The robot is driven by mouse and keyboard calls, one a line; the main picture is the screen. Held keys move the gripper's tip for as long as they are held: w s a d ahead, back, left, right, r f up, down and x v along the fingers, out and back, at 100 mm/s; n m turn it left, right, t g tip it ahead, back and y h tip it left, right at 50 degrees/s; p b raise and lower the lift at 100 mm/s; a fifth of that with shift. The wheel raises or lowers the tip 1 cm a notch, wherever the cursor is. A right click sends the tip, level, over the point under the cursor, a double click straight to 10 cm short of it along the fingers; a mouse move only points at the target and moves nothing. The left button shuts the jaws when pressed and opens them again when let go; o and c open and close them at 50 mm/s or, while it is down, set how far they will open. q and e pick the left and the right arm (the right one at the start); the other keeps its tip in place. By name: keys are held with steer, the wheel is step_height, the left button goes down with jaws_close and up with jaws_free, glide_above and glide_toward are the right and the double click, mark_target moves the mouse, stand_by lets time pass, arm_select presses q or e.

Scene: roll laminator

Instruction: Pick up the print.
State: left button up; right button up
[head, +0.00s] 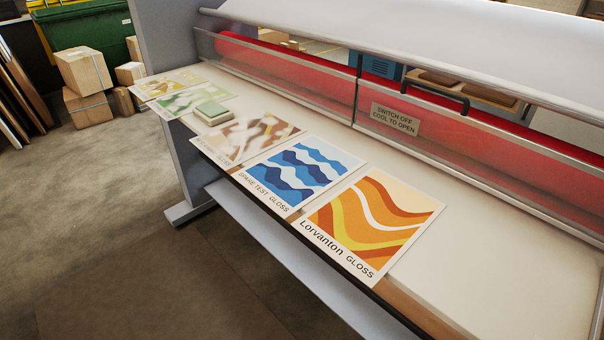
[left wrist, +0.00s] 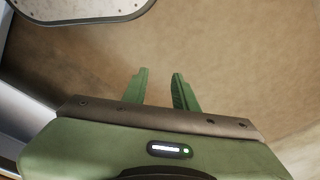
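Several prints lie flat in a row on the laminator's cream table, some reaching its front edge. An orange print (head: 374,221) reads "Lorvanton GLOSS" and is nearest. Left of it is a blue wave print (head: 303,172) reading "SPARE TEST GLOSS". Then comes a pale brown print (head: 247,136) with hard-to-read lettering. A green print (head: 183,101) and a yellow print (head: 170,84) lie at the far end. My left gripper (left wrist: 160,72) is open and empty in the left wrist view, above brown floor. Neither gripper shows in the head view.
A pale green block (head: 212,111) sits between the brown and green prints. The cream table (head: 480,260) is bare to the right. A clear guard with a sign (head: 396,119) reading "SWITCH OFF COOL TO OPEN" stands behind, before a red roller. Cardboard boxes (head: 84,71) stand far left.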

arm_select(q)
steer(key=w+r+t+b, duration=0.2)
steer(key=w+r+b, duration=0.3)
steer(key=r, duration=1.1)
steer(key=m+t+b, duration=0.1)
steer(key=m+t, duration=1.3)
steer(key=m, duration=0.1)
glide_toward(261, 191)
steer(key=w, duration=0.2)
steer(key=shift+m, duration=0.4)
steer(key=w+p, duration=0.1)
steer(key=w, duration=0.6)
steer(key=shift+w, duration=0.15)
steer(key=shift+w+f, duration=0.1)
steer(key=shift+w, duration=0.2)
jaws_close()
